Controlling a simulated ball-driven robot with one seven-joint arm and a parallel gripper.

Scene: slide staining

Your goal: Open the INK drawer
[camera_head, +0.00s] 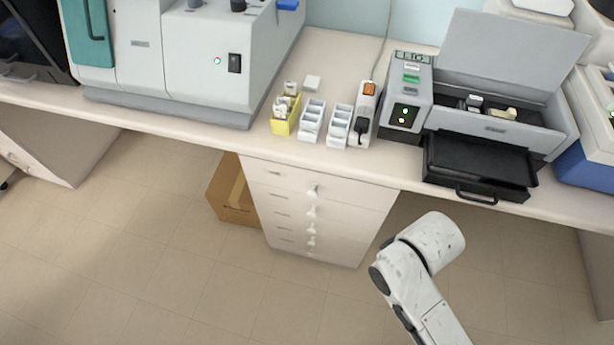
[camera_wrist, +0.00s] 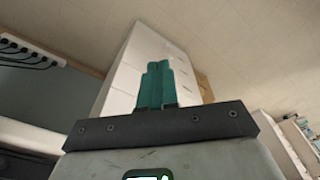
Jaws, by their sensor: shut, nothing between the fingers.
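A white drawer unit (camera_head: 287,203) stands under the bench in the head view. It has several stacked drawers, each with a pale round knob, and all look closed. The top drawer (camera_head: 285,175) has a small label; the labels are too small to read, so I cannot tell which is INK. My gripper (camera_wrist: 158,66) shows in the wrist view with its teal fingers shut together and empty. White drawer fronts (camera_wrist: 124,78) lie beyond the fingers, apart from them as far as I can see. My gripper is not visible in the head view, only an arm link.
A cardboard box (camera_head: 232,194) stands left of the drawer unit. On the bench, a grey machine (camera_head: 500,131) has a black tray (camera_head: 478,166) with a handle projecting over the front edge. Small racks and a power strip (camera_head: 361,115) sit nearby. The floor in front is clear.

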